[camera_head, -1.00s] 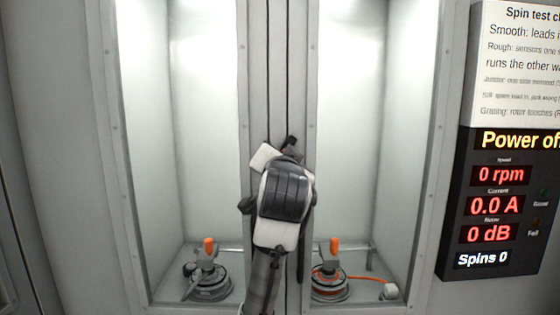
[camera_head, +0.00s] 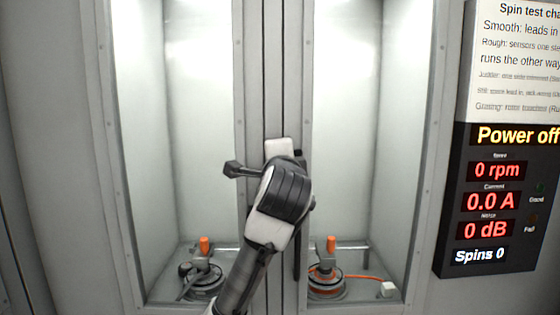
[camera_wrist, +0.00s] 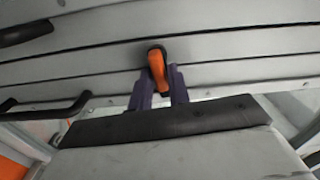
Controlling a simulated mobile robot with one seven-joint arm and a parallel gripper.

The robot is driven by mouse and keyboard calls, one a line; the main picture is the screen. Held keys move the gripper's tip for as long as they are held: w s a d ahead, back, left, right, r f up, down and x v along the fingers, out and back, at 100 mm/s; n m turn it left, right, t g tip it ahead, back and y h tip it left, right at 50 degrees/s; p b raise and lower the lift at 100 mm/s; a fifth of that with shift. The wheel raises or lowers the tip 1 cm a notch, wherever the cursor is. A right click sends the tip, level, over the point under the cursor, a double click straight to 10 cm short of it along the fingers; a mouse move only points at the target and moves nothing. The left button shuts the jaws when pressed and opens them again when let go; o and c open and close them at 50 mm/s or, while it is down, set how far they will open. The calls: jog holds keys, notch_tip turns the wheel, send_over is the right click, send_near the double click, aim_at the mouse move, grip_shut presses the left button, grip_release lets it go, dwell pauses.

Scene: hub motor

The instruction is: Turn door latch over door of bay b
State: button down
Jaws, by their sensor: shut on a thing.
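The door latch is an orange lever (camera_wrist: 158,68) on a dark base, set on the grey panelling in the wrist view. My gripper (camera_wrist: 160,82) has its two purple fingers on either side of the lever and is shut on it. The lever stands slightly tilted in that view. In the head view my wrist covers the latch and fingers, in front of the post (camera_head: 270,70) between two lit bays. Left bay (camera_head: 200,130) and right bay (camera_head: 343,130) each hold a motor on a stand; no letter shows which is bay b.
Left motor (camera_head: 205,283) and right motor (camera_head: 326,286) have orange-topped clamps. A display (camera_head: 497,200) at right reads power off, 0 rpm, spins 0. In the wrist view, dark handles (camera_wrist: 50,105) stick out from the panelling near my gripper.

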jog(key=shift+f+m, duration=0.1)
jog(key=shift+m, duration=0.4)
jog(key=c, duration=1.4)
grip_release()
jog(key=shift+c, duration=0.2)
jog(key=s+b, duration=0.5)
jog(key=s, duration=0.9)
jog(key=shift+w, duration=0.1)
